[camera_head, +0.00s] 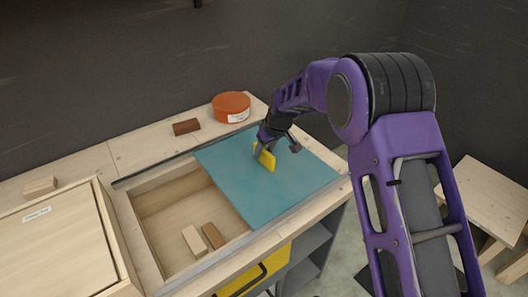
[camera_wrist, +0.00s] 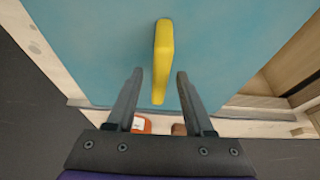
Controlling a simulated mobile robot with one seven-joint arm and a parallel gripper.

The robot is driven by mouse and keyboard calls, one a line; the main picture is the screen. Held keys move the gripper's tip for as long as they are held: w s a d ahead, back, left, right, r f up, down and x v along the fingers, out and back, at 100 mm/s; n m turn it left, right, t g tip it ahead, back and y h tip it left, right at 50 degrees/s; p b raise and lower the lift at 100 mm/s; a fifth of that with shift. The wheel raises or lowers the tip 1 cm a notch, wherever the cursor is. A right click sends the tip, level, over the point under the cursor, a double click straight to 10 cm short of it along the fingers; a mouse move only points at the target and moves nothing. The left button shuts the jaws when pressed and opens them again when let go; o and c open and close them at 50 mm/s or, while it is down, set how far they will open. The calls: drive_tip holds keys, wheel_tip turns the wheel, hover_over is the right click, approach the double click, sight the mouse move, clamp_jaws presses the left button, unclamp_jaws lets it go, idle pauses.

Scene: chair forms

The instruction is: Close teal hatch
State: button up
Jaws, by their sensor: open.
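The teal hatch (camera_head: 240,185) is a flat sliding panel set in rails in the worktop. It covers the right part of a recessed wooden compartment (camera_head: 160,208), whose left part is open. A yellow handle (camera_head: 266,159) stands up from the hatch. In the wrist view the teal hatch (camera_wrist: 95,45) fills most of the upper picture, and the yellow handle (camera_wrist: 163,55) extends down between the finger ends. My gripper (camera_wrist: 158,75) is open with a finger on each side of the handle's near end. I cannot tell whether either finger touches it.
Two small wooden blocks (camera_head: 193,241) lie in the open compartment. A round orange tub (camera_head: 231,107) and a brown block (camera_head: 186,127) stand on the back ledge. A labelled wooden lid (camera_head: 55,245) is at left. A yellow drawer front (camera_head: 255,275) is below.

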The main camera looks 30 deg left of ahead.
drive_tip(key=shift+w+a+f, duration=0.1)
drive_tip(key=shift+a+f, duration=0.05)
drive_tip(key=shift+f, duration=0.25)
clamp_jaws()
idle(1.3)
